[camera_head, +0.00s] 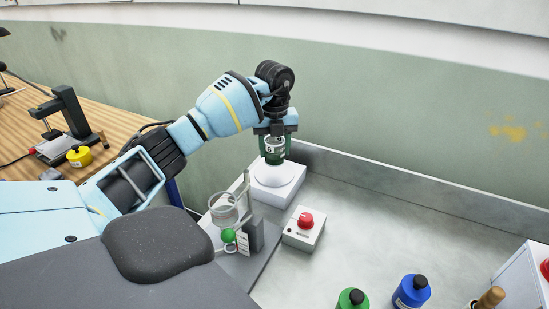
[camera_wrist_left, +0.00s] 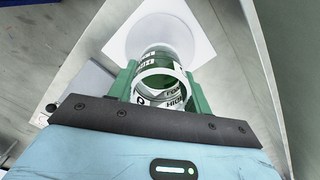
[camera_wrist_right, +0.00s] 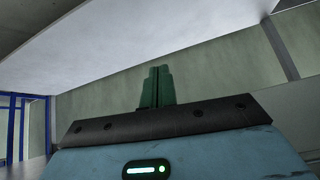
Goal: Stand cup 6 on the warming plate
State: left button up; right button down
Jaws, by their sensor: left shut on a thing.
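Cup 6 (camera_head: 274,146), a clear cup with a dark band and a label bearing a 6, is upright between the green fingers of my left gripper (camera_head: 275,138). In the left wrist view the same cup (camera_wrist_left: 158,62) sits between the two fingers (camera_wrist_left: 160,86), its rim facing the camera. The warming plate (camera_head: 278,187), a white block with a round white top, is directly below the cup; its round top also shows in the left wrist view (camera_wrist_left: 150,25). I cannot tell whether the cup touches it. My right gripper (camera_wrist_right: 156,72) has its fingers together, with nothing between them.
A control box with a red knob (camera_head: 304,228) stands in front of the plate. A clear vessel on a stand (camera_head: 224,210) is to its left. Green (camera_head: 352,300) and blue (camera_head: 411,291) bottles stand at front right. The grey bench between is clear; a wall runs behind.

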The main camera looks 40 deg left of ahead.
aim_at(275, 158)
pick_arm(q)
jog(key=shift+f, duration=1.85)
jog(key=shift+f, duration=0.2)
jog(key=o, duration=1)
jog(key=shift+r, duration=0.1)
notch_tip(275, 158, up, 12)
jog(key=shift+p, duration=0.3)
jog(key=shift+r, duration=0.1)
